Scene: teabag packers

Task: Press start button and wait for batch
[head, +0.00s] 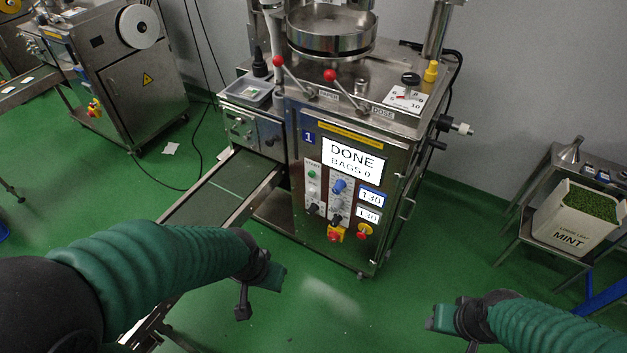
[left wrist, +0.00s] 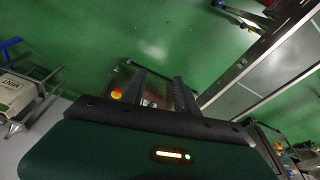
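The steel packing machine (head: 340,125) marked 1 stands ahead. Its screen (head: 352,159) reads DONE, BAGS 0. The green start button (head: 312,174) sits below a START label at the panel's upper left. My left gripper (head: 260,292) is open and empty, in front of the panel and below it in the picture, apart from the button. Its two spread fingers also show in the left wrist view (left wrist: 162,92), with part of the panel behind them. My right gripper (head: 451,331) looks open and empty at the lower right, away from the machine.
A dark conveyor (head: 212,190) runs from the machine's left side toward me, under my left arm. A red and yellow stop button (head: 364,231) sits low on the panel. A MINT bin (head: 570,221) stands on a steel stand at the right. Green floor is clear before the machine.

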